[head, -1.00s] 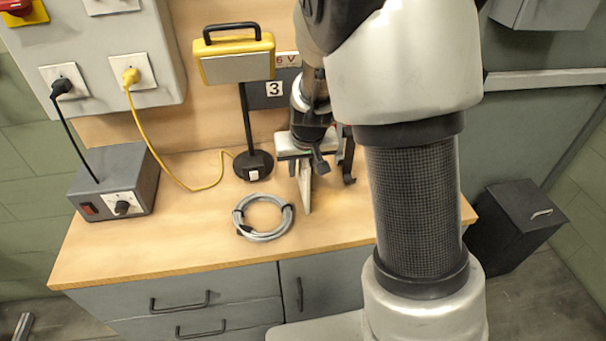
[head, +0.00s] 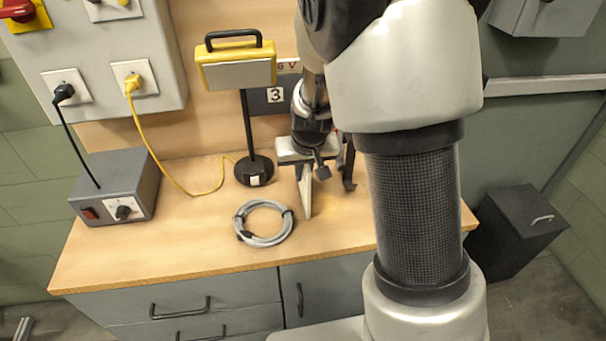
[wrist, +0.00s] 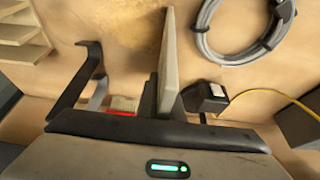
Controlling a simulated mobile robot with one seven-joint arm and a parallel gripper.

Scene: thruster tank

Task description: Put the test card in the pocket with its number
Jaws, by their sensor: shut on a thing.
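My gripper (head: 304,166) is shut on a thin, pale card (head: 305,195), which hangs upright and almost edge-on over the right part of the bench. In the wrist view the card (wrist: 168,65) sticks out from the jaws, and its faces are too foreshortened to show any number. A dark grey panel bearing a white number 3 (head: 275,95) stands at the back, left of my gripper. My arm and gripper hide the area to the right of that panel, so other numbers or pockets cannot be seen.
A coiled grey cable (head: 263,223) lies left of the card. A yellow-framed device (head: 235,68) stands on a black post behind it. A grey box with a knob (head: 115,188) sits at left. A black bracket (wrist: 82,80) is near the gripper. The bench front is clear.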

